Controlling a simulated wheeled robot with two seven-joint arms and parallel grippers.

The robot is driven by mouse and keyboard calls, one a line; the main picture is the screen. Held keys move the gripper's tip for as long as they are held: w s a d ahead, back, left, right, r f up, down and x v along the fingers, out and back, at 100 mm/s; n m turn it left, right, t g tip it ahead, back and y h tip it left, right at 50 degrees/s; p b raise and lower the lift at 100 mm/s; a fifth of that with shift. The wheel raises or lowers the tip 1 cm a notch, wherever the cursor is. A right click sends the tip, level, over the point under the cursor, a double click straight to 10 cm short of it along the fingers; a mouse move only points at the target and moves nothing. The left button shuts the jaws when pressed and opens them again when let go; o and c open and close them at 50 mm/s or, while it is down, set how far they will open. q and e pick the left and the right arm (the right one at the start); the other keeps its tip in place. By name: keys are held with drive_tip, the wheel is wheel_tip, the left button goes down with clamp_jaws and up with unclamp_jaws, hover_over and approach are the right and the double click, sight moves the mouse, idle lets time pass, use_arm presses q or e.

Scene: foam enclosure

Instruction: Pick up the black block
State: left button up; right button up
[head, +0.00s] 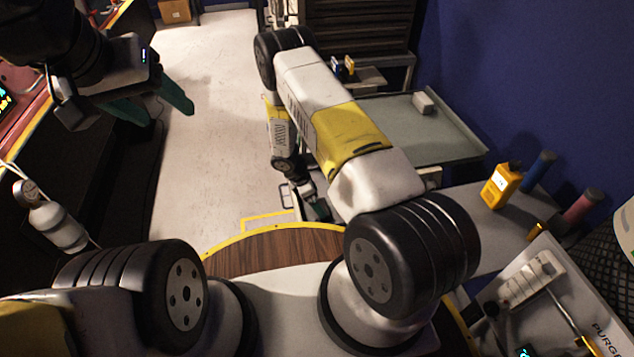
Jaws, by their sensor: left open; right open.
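I cannot make out a black block in the head view. My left gripper (168,116) is at the upper left, with its two teal fingers spread apart and nothing between them. It hangs over the edge between the dark counter and the pale floor. My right gripper (317,207) is small and low near the middle, beyond the wooden rim.
A grey table (453,140) at the right bears a small pale block (424,102). A white bottle (60,228) is at the left. The pale floor (205,150) between is clear.

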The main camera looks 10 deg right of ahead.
sight(323, 206)
drive_tip(key=x, duration=0.7)
drive_tip(key=shift+w+f, duration=0.1)
drive_tip(key=shift+w, duration=0.05)
drive_tip(key=shift+a, duration=0.1)
drive_tip(key=c, duration=1.4)
drive_tip(key=shift+o, duration=0.2)
